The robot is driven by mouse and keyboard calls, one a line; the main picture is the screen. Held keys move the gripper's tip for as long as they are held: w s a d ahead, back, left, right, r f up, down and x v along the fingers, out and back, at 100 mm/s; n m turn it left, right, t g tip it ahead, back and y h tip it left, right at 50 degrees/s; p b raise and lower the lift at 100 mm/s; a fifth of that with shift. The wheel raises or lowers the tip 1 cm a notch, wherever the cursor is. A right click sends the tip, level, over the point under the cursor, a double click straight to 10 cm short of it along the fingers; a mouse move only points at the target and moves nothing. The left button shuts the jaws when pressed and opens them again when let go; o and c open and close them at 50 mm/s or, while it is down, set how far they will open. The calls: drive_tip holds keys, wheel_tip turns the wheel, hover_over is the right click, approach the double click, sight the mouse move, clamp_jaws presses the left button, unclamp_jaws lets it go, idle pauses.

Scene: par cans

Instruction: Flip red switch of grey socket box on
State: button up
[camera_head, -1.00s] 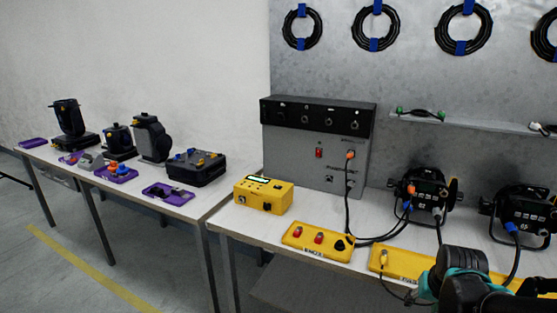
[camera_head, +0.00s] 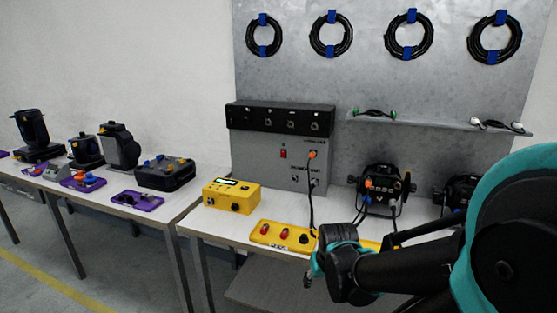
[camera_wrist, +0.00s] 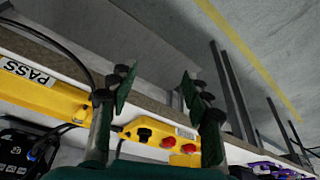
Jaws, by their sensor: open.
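The grey socket box (camera_head: 255,160) stands upright at the back of the right table, against the metal panel, with a black strip along its top. Its small red switch (camera_head: 283,153) is on the front face, left of an orange plug (camera_head: 312,154); its position is too small to tell. My gripper (camera_head: 309,276) is low at the front edge of the table, below and to the right of the box. In the wrist view my gripper (camera_wrist: 158,92) has its two fingers apart with nothing between them. The grey box does not show there.
A yellow box (camera_head: 222,196) and a yellow panel with red buttons (camera_head: 262,235) lie before the socket box. A black cable (camera_head: 311,200) hangs from the orange plug. Black lamps (camera_head: 382,190) stand to the right. The left table holds several devices.

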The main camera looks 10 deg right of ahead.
drive_tip(key=shift+c, duration=1.2)
drive_tip(key=w+d+r+t+h, duration=0.1)
drive_tip(key=w+d+r, duration=0.1)
drive_tip(key=w, duration=0.2)
drive_tip(key=w+d+r+n+t+h, duration=0.1)
drive_tip(key=w+d+r, duration=0.1)
drive_tip(key=w, duration=0.3)
drive_tip(key=w+d+r+t+h, duration=0.1)
drive_tip(key=w+d+r+t, duration=0.1)
drive_tip(key=w, duration=0.3)
drive_tip(key=shift+d+r+n, duration=0.2)
drive_tip(key=shift+d+n, duration=0.1)
drive_tip(key=shift+d, duration=0.05)
clamp_jaws()
drive_tip(key=w+d+r+n+t, duration=0.1)
drive_tip(key=w+r+n+t, duration=0.4)
drive_tip(key=w, duration=0.5)
drive_tip(key=w+r+n+t, duration=0.4)
drive_tip(key=w+r, duration=0.4)
drive_tip(key=w, duration=0.3)
drive_tip(key=w+a+f+n+t+y, duration=0.1)
drive_tip(key=w+a+f+n+y, duration=0.1)
drive_tip(key=w+a+n+y, duration=0.5)
drive_tip(key=a+n+y, duration=0.2)
drive_tip(key=n, duration=0.3)
drive_tip(key=shift+w+f, duration=0.4)
